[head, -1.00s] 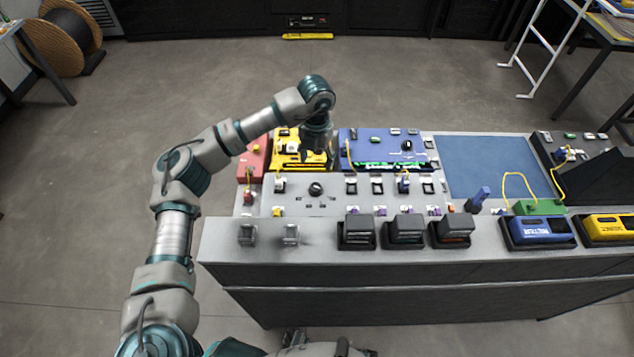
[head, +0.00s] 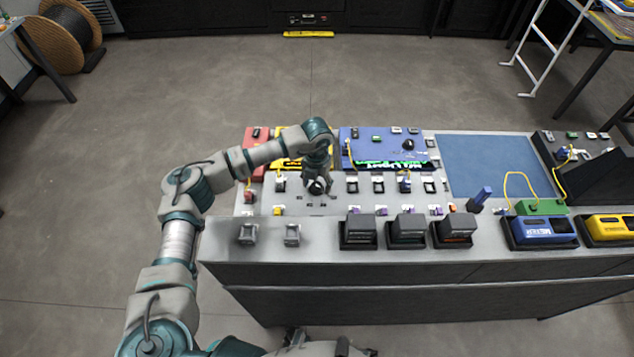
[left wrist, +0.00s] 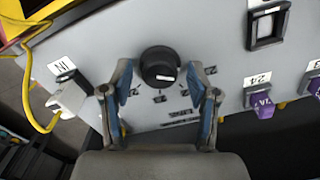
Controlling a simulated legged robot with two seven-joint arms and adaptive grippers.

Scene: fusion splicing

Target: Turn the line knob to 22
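The black round line knob (left wrist: 159,67) sits on the grey panel, with a white mark on its face near the lower edge. Small labels are printed around it, too small to read. In the head view the knob (head: 317,188) shows just below my left gripper (head: 317,176). In the left wrist view my left gripper (left wrist: 160,100) is open, its two blue-padded fingers apart on either side and slightly below the knob. I see no contact with the knob. My right gripper is not in view.
A white connector (left wrist: 70,97) labelled IN with a yellow cable is left of the knob. Purple plugs (left wrist: 262,105) and a black socket (left wrist: 267,28) are to the right. Yellow (head: 290,161) and blue (head: 385,147) modules stand behind.

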